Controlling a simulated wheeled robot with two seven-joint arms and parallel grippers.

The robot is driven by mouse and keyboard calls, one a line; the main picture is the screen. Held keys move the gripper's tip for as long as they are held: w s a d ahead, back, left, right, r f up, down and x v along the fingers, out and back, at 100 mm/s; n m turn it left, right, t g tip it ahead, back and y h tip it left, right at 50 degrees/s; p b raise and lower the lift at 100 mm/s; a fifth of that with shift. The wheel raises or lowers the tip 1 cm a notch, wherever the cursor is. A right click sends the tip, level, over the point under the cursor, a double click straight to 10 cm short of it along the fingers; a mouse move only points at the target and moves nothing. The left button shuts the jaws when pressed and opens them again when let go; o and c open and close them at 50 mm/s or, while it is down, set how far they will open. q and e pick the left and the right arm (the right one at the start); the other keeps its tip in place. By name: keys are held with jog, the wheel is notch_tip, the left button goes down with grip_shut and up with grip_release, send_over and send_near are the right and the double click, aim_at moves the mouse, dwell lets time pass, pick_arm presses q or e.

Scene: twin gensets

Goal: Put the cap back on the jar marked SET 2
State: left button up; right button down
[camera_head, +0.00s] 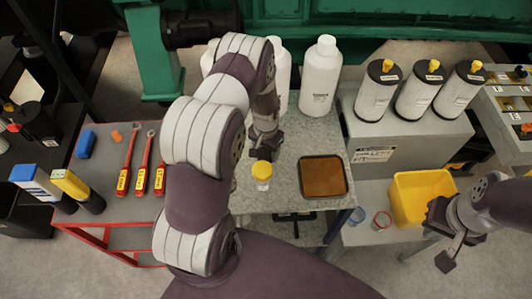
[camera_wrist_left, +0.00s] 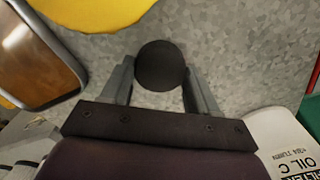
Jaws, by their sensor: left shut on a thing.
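A small clear jar with a yellow top (camera_head: 262,172) stands on the grey speckled table. Its marking is too small to read. The yellow top also shows large at the upper left of the left wrist view (camera_wrist_left: 92,12). My left gripper (camera_head: 264,148) is low over the table, just behind this jar. In the left wrist view its fingers are shut on a dark round thing (camera_wrist_left: 161,66), which looks like a black cap. The arm hides part of it in the head view. My right gripper (camera_head: 445,240) is at the right, by the yellow bin, apart from the jar.
A brown-filled tray (camera_head: 323,177) lies right of the jar. White bottles (camera_head: 320,78) stand behind. Several white canisters (camera_head: 377,92) stand at the back right. Wrenches lie on the red-edged table (camera_head: 108,205).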

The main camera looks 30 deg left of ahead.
aim_at(270, 153)
pick_arm(q)
jog(key=r, duration=0.1)
jog(key=d+r, duration=0.1)
jog(key=b, duration=0.1)
jog(key=shift+w+d+r, duration=0.15)
jog(key=shift+w+r, duration=0.15)
jog(key=shift+r, duration=0.1)
jog(key=w+d+r+b, duration=0.2)
jog(key=d+r, duration=0.4)
jog(key=d, duration=0.3)
jog(key=shift+w+d+r, duration=0.25)
jog(key=shift+w+d, duration=0.1)
jog(key=shift+w, duration=0.4)
